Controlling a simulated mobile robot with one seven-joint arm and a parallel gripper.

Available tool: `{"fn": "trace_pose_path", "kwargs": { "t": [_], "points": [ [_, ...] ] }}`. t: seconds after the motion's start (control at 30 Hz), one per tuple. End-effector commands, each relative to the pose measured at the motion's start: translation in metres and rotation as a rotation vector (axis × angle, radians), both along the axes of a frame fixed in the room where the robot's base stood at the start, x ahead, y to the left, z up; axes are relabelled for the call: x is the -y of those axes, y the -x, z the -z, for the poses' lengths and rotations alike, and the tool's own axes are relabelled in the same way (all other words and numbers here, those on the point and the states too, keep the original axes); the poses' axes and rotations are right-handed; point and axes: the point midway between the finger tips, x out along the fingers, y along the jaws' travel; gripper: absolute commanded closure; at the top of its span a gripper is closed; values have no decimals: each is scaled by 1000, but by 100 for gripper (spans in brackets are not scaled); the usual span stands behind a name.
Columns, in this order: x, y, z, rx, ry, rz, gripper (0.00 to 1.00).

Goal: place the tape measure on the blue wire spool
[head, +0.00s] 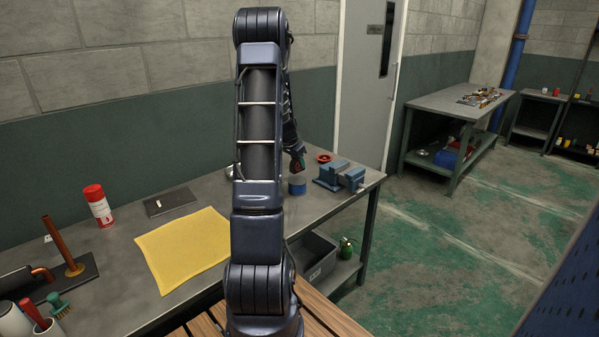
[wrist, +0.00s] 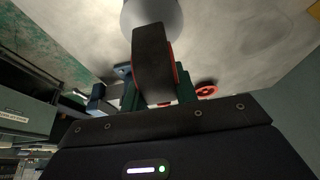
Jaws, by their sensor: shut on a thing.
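My gripper (head: 298,166) is at the far end of the bench, just above the blue wire spool (head: 297,186), which stands upright to the left of the vise. In the wrist view, my gripper (wrist: 156,98) is shut on the tape measure (wrist: 151,62), a dark block with a red edge. In the head view the tape measure is small and hard to make out. A pale grey rounded form (wrist: 150,14) lies beyond it in the wrist view; I cannot tell whether it is the spool. Whether tape measure and spool touch is unclear.
A blue vise (head: 340,176) stands right of the spool, with a red ring (head: 323,158) behind. A grey bin (head: 313,257) sits below the bench.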

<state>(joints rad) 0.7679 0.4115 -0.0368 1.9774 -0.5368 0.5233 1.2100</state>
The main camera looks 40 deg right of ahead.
Motion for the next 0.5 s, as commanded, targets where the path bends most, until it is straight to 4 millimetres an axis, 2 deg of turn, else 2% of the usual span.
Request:
{"fn": "trace_pose_path", "kwargs": {
  "t": [0.17, 0.33, 0.5],
  "points": [
    [0, 0, 13, -1, -1, 1, 100],
    [0, 0, 37, -1, -1, -1, 100],
    [0, 0, 43, 0, 0, 1, 100]
  ]
}}
